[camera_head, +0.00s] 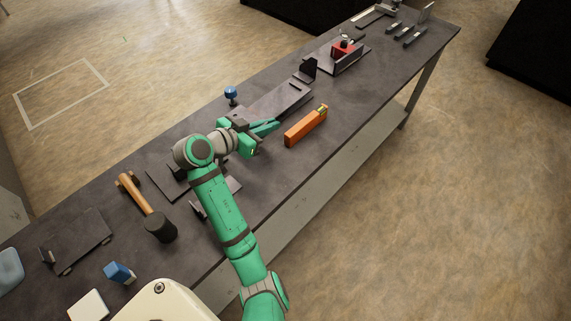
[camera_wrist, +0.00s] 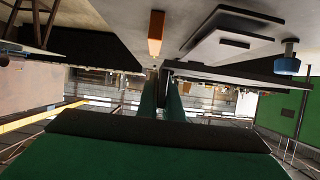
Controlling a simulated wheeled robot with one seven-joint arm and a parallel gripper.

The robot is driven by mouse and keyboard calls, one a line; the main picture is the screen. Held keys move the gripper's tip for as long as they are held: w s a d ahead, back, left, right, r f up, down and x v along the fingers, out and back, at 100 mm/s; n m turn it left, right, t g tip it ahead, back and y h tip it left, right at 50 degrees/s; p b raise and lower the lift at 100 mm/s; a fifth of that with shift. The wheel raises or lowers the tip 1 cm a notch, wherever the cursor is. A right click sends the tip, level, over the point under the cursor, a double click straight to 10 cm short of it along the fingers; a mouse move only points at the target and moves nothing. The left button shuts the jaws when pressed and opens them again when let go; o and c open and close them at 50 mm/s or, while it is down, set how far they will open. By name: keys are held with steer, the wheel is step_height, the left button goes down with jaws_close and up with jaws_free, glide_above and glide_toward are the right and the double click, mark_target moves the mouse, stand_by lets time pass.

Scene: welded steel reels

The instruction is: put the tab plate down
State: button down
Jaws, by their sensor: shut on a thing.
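My gripper (camera_head: 270,126) is over the middle of the bench, its green fingers pointing toward the far right end. The wrist view shows the two fingers (camera_wrist: 162,98) close together, shut on the tab plate (camera_wrist: 225,76). The plate appears there as a thin dark strip, nearly edge-on, reaching right from the fingers. It looks apart from the bench surface, though the gap is hard to judge. In the head view it is hard to separate from the grey plates (camera_head: 280,98) beside the fingers.
An orange block (camera_head: 306,127) lies right of my gripper. A blue knob (camera_head: 231,92) stands beyond it. A red clamp-like piece (camera_head: 343,48) sits farther up the bench. A mallet (camera_head: 158,224) and a dark plate (camera_head: 80,240) lie at left. Bare bench (camera_head: 375,80) shows toward the far end.

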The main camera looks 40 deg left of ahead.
glide_above(289, 170)
steer(key=f, duration=0.4)
steer(key=a+f, duration=0.1)
steer(key=f, duration=0.1)
steer(key=shift+f, duration=0.1)
steer(key=shift+d+f, duration=0.65)
steer(key=shift+f, duration=0.05)
steer(key=shift+a+f, duration=0.1)
steer(key=shift+f, duration=1.35)
steer(key=c, duration=1.9)
jaws_free()
steer(key=shift+f, duration=0.2)
